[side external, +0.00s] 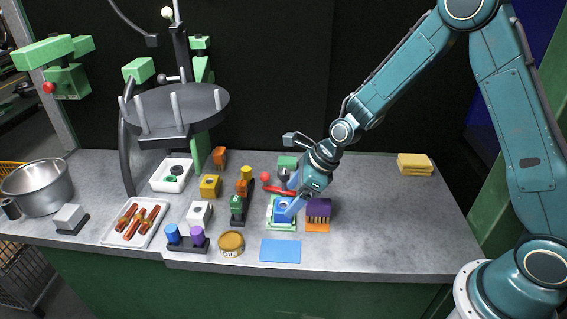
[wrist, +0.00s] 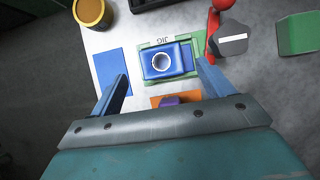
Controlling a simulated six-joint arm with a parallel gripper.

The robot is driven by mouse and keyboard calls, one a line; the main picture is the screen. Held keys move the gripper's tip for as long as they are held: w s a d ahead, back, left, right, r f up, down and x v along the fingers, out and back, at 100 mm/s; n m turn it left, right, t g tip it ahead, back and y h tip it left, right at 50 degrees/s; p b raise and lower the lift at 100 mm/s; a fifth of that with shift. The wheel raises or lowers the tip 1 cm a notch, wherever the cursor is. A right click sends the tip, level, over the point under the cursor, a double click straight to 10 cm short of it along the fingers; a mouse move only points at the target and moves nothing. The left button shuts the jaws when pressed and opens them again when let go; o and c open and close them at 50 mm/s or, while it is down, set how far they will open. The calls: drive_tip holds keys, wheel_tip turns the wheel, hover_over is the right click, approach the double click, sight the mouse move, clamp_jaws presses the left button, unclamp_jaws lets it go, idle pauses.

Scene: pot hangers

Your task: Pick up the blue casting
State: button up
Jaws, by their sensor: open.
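The blue casting (wrist: 183,62) is a block with a round, pale-rimmed hole in its top. It lies flat on a white and green jig plate (wrist: 146,46) marked JIG; in the side view the casting (side external: 281,212) is partly covered by my gripper. My gripper (side external: 292,204) is over the casting and the plate. In the wrist view the two blue fingers of my gripper (wrist: 162,72) are spread wide and empty. The casting lies ahead between their tips, with the right fingertip close to its side. Whether a finger touches it I cannot tell.
A purple block on an orange base (side external: 318,210) stands right of the jig. A red-handled tool (side external: 280,190) lies behind it. A blue mat (side external: 280,251) and an oil tin (side external: 231,243) are in front. Several coloured castings stand left.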

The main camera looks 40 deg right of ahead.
sight(287, 202)
drive_tip(key=shift+x, duration=1.9)
drive_tip(key=shift+w+d, duration=0.1)
drive_tip(key=c, duration=1.2)
